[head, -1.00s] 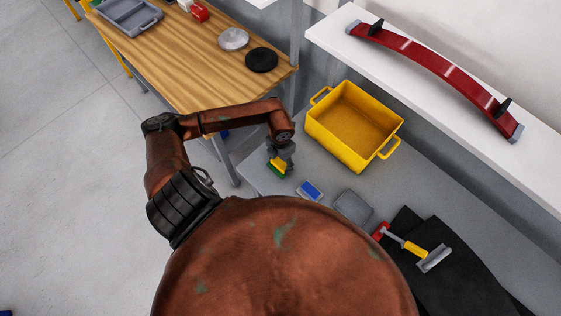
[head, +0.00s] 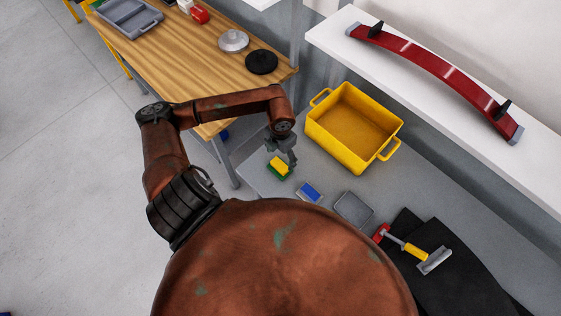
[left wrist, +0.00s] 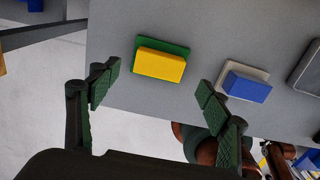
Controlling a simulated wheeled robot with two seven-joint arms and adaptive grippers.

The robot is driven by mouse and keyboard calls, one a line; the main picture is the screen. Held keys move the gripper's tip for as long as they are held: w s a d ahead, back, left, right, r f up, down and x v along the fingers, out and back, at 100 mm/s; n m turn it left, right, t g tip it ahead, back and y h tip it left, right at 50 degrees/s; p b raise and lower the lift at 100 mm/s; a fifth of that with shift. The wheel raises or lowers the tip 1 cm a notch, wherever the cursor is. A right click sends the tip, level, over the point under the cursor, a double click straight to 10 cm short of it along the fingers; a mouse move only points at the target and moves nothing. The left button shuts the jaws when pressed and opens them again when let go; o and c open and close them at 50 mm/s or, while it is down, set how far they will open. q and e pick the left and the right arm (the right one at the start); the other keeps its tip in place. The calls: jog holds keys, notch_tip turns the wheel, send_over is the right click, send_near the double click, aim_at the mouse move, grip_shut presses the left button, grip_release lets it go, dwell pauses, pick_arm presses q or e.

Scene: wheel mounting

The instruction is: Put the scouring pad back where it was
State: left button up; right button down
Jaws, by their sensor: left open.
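The scouring pad (head: 279,167), yellow on a green layer, lies on the grey table near its left edge. It also shows in the left wrist view (left wrist: 160,62), flat on the table and apart from my fingers. My left gripper (head: 283,153) is just above and beside the pad in the head view. In the left wrist view my left gripper (left wrist: 158,88) has its green-padded fingers spread wide with nothing between them. My right gripper is not in view.
A blue and grey block (head: 309,192) and a flat grey piece (head: 353,208) lie right of the pad. A yellow bin (head: 350,163) stands behind. A wooden table (head: 190,70) stands at upper left.

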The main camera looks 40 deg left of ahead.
aim_at(280, 164)
pick_arm(q)
notch_tip(280, 164, up, 6)
jog(key=shift+f, duration=0.25)
jog(key=shift+s+f, duration=0.1)
dwell(0.4)
